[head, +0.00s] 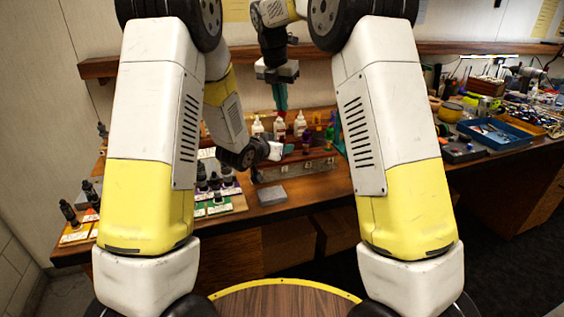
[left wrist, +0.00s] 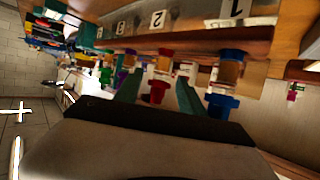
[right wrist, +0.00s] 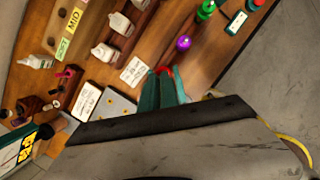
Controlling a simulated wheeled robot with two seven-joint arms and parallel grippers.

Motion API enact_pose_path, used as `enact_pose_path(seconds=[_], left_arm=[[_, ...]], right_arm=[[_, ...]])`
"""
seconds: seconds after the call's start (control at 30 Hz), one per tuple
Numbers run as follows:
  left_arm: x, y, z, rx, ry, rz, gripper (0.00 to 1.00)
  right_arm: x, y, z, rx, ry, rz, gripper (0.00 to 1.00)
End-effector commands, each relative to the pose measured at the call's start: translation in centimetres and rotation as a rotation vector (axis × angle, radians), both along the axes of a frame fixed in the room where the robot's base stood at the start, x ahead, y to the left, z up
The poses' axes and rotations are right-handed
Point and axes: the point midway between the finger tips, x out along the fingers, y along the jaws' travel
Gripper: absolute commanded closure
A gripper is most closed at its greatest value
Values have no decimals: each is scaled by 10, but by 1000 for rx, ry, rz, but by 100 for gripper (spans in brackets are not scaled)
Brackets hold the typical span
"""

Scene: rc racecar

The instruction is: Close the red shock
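The red shock (left wrist: 158,90) stands in the wooden rack, near the label "2", in the left wrist view. My left gripper (left wrist: 160,88) is open, with one teal finger on each side of it and small gaps showing. In the right wrist view, red parts (right wrist: 163,70) show at the tips of my right gripper (right wrist: 160,76). Its teal fingers are close together and look shut; they partly hide the red. In the head view, the right gripper (head: 280,95) points down above the bench, and the left forearm reaches the rack from the left.
A blue shock (left wrist: 222,102) stands beside the red one; purple (right wrist: 184,43) and green (right wrist: 205,10) ones stand on the other side. White bottles (head: 299,123) stand behind the rack. A grey block (head: 271,195) lies in front. A blue tray (head: 494,133) is at the right.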

Motion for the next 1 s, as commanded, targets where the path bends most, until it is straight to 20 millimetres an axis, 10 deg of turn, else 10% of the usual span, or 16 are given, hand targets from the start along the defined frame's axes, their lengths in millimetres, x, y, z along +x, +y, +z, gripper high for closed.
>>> enact_pose_path(seconds=[0.23, 1.0], left_arm=[[0, 0, 0, 0, 0, 0, 100], [0, 0, 0, 0, 0, 0, 100]], right_arm=[[0, 0, 0, 0, 0, 0, 100], [0, 0, 0, 0, 0, 0, 100]])
